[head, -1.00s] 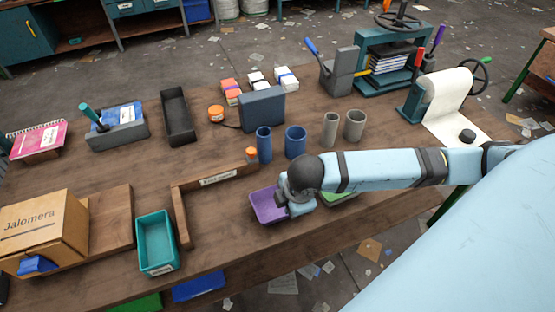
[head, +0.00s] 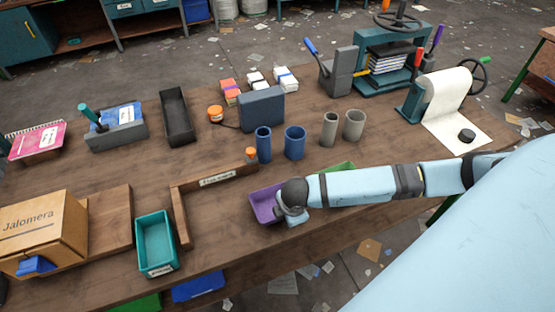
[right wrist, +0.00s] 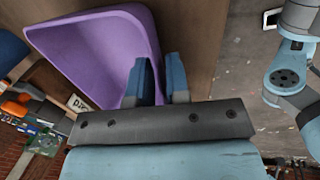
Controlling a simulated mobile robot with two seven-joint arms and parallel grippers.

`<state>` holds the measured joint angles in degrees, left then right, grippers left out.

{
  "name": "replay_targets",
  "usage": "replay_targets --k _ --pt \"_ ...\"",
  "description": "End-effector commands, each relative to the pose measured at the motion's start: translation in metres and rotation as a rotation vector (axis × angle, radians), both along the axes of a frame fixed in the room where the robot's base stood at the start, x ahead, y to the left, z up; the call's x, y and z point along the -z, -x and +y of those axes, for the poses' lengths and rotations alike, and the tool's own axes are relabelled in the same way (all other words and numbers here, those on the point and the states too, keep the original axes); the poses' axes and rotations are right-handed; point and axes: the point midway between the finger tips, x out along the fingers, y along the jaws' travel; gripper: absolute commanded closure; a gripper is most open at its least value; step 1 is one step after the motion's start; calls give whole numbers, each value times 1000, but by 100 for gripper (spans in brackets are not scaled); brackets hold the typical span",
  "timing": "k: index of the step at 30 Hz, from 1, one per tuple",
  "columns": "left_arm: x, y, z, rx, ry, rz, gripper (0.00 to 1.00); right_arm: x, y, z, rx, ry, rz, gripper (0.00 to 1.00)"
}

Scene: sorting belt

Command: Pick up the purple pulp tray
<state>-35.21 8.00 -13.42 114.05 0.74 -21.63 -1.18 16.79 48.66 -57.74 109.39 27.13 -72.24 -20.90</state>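The purple pulp tray (head: 264,206) sits on the wooden table near its front edge, partly hidden behind my right gripper (head: 280,210) in the head view. In the right wrist view the tray (right wrist: 95,50) fills the upper left. My right gripper's two blue fingers (right wrist: 160,84) stand either side of the tray's near wall, one inside the tray and one outside. They are a small gap apart, and firm contact with the wall does not show. My left gripper is out of view.
A green tray (head: 338,168) lies behind my right forearm. A wooden corner guide (head: 215,180) with a label and a teal tray (head: 156,243) are to the left. Blue cups (head: 295,142) and grey cups (head: 354,125) stand behind.

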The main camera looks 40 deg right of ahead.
Motion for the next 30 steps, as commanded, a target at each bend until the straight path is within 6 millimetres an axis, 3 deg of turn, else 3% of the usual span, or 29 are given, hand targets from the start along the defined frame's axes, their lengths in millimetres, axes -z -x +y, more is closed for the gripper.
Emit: replay_targets --k 4,11,13,25,30 --pt "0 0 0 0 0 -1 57 13 -3 0 0 0 0 84" --pt "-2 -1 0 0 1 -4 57 14 -3 -1 -1 -1 0 84" --pt "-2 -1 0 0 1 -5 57 14 -3 -1 -1 -1 0 100" --pt "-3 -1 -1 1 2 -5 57 13 -3 -1 -1 0 -1 100" --pt "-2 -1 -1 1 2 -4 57 2 -4 -1 0 0 -2 100"
